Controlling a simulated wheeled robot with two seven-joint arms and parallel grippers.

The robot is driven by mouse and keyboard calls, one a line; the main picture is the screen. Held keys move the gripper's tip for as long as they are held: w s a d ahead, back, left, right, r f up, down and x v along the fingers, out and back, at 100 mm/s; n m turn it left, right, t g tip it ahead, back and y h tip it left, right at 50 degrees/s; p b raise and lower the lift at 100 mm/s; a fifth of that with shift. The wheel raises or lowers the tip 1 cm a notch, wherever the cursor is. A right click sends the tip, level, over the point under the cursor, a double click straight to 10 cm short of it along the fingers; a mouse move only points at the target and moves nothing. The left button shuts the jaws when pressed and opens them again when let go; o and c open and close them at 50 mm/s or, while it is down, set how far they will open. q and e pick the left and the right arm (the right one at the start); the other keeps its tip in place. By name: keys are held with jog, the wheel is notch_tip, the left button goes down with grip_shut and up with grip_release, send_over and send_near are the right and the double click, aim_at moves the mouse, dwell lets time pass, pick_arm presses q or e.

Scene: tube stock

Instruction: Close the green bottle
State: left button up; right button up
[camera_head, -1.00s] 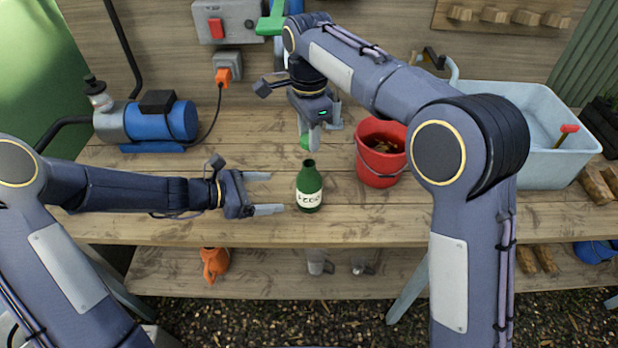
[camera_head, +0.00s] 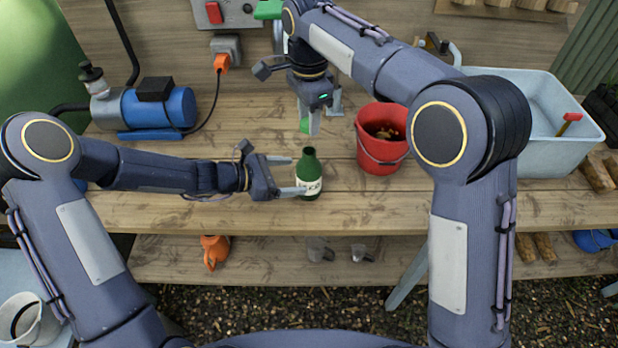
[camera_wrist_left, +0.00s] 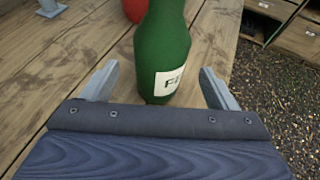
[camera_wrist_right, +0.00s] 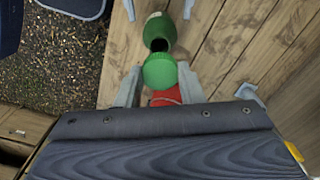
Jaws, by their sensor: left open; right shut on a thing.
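The green bottle (camera_head: 309,178) stands upright on the workbench with a pale label and an open, uncapped mouth. My left gripper (camera_head: 295,175) is open, with its fingers around the bottle's lower body. In the left wrist view the bottle (camera_wrist_left: 163,45) stands between the two spread fingers, with gaps on both sides. My right gripper (camera_head: 309,127) is shut on a green cap (camera_wrist_right: 160,71), above the bench and behind the bottle. In the right wrist view the dark bottle mouth (camera_wrist_right: 159,45) shows just beyond the cap, apart from it.
A red bucket (camera_head: 381,156) stands right of the bottle, with a pale blue tub (camera_head: 545,155) further right. A blue pump (camera_head: 160,108) stands at the back left. The bench (camera_head: 240,212) is clear in front of the bottle.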

aim_at(309, 175)
pick_arm(q)
jog(key=x, duration=0.6)
jog(key=c, duration=1.5)
pick_arm(e)
jog(key=shift+f, duration=2.5)
jog(key=shift+f, duration=0.9)
jog(key=shift+f, duration=0.55)
